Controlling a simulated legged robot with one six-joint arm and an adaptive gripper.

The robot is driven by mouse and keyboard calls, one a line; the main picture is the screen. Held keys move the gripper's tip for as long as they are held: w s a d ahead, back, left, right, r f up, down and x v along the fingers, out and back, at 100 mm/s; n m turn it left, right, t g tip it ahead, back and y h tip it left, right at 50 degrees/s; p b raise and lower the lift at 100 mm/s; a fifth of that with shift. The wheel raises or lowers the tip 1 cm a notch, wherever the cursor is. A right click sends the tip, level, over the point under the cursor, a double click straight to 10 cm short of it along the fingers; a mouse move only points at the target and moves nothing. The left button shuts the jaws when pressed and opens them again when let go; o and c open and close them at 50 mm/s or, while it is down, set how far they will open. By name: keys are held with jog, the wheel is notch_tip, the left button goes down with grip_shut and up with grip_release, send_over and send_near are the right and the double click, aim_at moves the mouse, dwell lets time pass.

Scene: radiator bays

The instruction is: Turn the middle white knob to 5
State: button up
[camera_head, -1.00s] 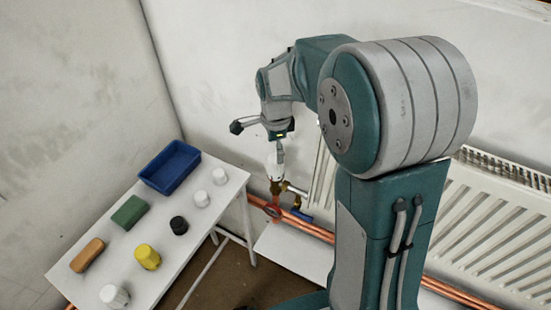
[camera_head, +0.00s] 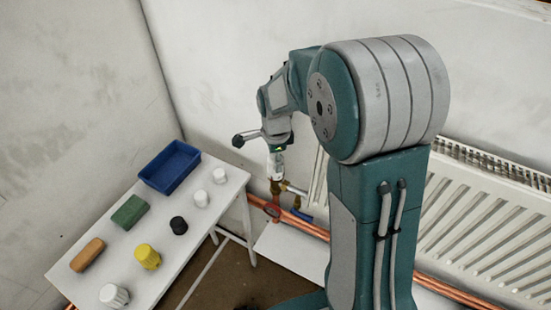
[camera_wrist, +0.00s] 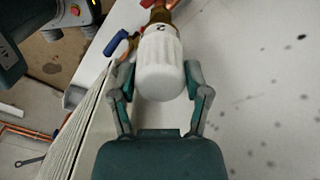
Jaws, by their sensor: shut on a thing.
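The white knob (camera_wrist: 160,60) sits on a brass valve body (camera_wrist: 158,14). A dark "2" shows on its side in the wrist view. My gripper (camera_wrist: 159,76) has one finger on each side of the knob and is shut on it. In the head view the knob (camera_head: 276,165) is partly hidden by my gripper (camera_head: 275,154), which comes down on it from above beside the radiator. The 5 mark does not show in either view.
A white radiator (camera_head: 480,225) stands right of the valve. A white table (camera_head: 175,265) at left holds a blue tray (camera_head: 157,180), blocks and several loose knobs.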

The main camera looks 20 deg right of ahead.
jog(key=shift+n, duration=0.3)
jog(key=n, duration=1)
jog(key=shift+n, duration=0.3)
jog(key=n, duration=1.1)
jog(key=shift+n, duration=0.3)
jog(key=o, duration=1.1)
jog(key=shift+w, duration=0.1)
jog(key=shift+o, duration=0.2)
